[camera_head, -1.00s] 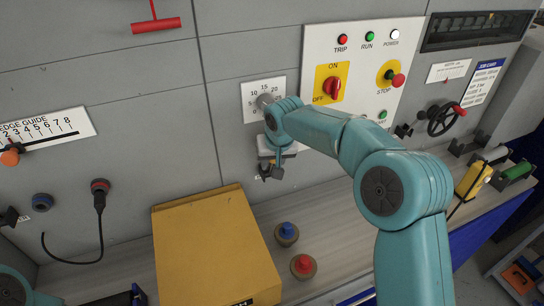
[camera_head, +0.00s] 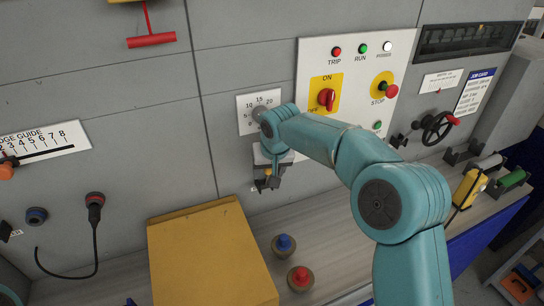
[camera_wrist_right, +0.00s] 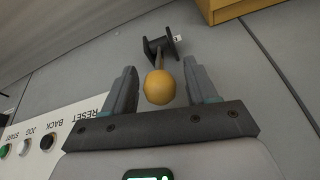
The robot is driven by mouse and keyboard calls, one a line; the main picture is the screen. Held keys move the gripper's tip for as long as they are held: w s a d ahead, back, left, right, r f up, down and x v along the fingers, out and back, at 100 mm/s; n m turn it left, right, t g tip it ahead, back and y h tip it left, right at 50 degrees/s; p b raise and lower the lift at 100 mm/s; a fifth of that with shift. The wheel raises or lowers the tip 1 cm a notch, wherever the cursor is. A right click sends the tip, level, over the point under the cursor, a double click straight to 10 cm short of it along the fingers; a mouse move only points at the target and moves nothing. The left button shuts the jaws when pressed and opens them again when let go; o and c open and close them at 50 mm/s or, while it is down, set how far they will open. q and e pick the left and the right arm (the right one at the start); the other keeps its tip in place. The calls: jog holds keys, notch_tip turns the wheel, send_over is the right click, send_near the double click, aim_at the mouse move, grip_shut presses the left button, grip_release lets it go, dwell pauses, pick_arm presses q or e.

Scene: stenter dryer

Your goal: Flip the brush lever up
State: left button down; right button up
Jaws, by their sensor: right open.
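The brush lever (camera_wrist_right: 159,87) has a yellow-orange ball knob on a short stem, with a dark bracket behind it, in the right wrist view. My right gripper (camera_wrist_right: 163,82) is open, one finger on each side of the knob, with visible gaps to both. In the head view my right gripper (camera_head: 268,181) is low against the grey machine wall, below the 5-to-20 dial plate. The gripper and forearm largely hide the lever there.
A yellow box (camera_head: 207,255) stands on the bench left of my right gripper. Blue (camera_head: 284,245) and red (camera_head: 300,278) knobs sit in front. A control panel (camera_head: 352,65) with a red switch is above right. A black handwheel (camera_head: 437,128) is further right.

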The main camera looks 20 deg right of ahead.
jog(key=b+v, duration=0.1)
jog(key=v, duration=1.4)
jog(key=shift+s, duration=0.1)
